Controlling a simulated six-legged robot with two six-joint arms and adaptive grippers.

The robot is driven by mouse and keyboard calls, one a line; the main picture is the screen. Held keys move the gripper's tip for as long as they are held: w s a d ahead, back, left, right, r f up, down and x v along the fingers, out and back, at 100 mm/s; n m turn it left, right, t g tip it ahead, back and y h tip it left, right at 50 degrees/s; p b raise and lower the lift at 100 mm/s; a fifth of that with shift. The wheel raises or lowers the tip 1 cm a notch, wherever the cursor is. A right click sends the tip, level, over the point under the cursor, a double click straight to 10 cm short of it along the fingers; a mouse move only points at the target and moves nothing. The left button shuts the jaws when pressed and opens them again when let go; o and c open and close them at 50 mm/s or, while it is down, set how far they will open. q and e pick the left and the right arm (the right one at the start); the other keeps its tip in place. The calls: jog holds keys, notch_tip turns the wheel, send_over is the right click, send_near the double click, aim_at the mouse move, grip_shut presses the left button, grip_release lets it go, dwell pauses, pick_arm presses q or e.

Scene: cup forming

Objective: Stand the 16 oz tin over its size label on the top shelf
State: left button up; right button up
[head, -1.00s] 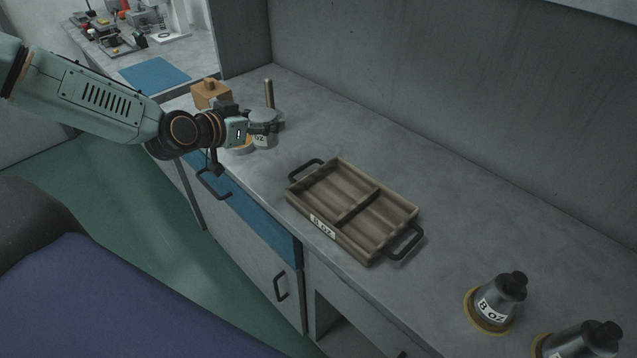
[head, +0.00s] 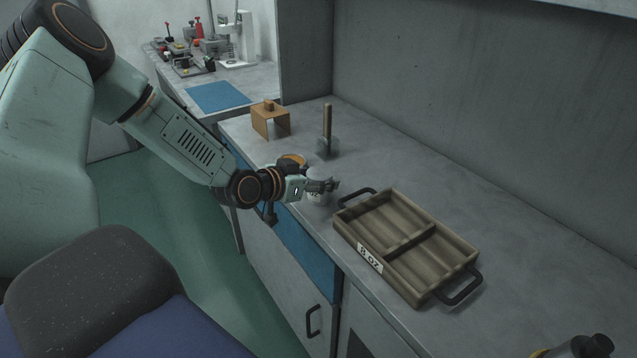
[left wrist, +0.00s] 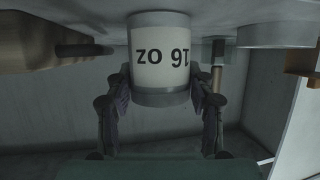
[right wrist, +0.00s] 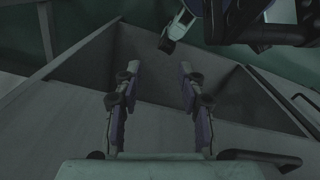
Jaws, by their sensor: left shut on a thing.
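The 16 oz tin (head: 318,198) is a pale cylinder at the counter's front edge, left of the tray, partly hidden by my left gripper (head: 326,186). My left gripper is shut on it, one finger on each side. In the left wrist view the tin (left wrist: 160,58) shows its white "16 oz" label upside down, between the two fingers (left wrist: 160,95). I cannot tell whether its base touches the counter. My right gripper (right wrist: 157,85) is open and empty, seen only in the right wrist view. No 16 oz size label on a shelf is in view.
A wooden tray (head: 475,253) marked 8 oz, with black handles, sits just right of the tin. A dark capped object (head: 590,345) is at lower right. The counter behind the tray is clear.

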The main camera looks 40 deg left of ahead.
pick_arm(q)
jog(key=shift+s+d+r, duration=0.1)
jog(key=shift+s+d, duration=0.2)
jog(key=o, duration=1.1)
jog(key=shift+w+a+f, duration=0.2)
jog(key=shift+a+f, duration=0.05)
jog(key=shift+f, duration=0.05)
jog(key=shift+c, duration=0.2)
jog(key=shift+o, duration=1)
jog(key=shift+s+d+r, duration=0.1)
jog(key=shift+d+r, duration=0.05)
jog(key=shift+r, duration=0.05)
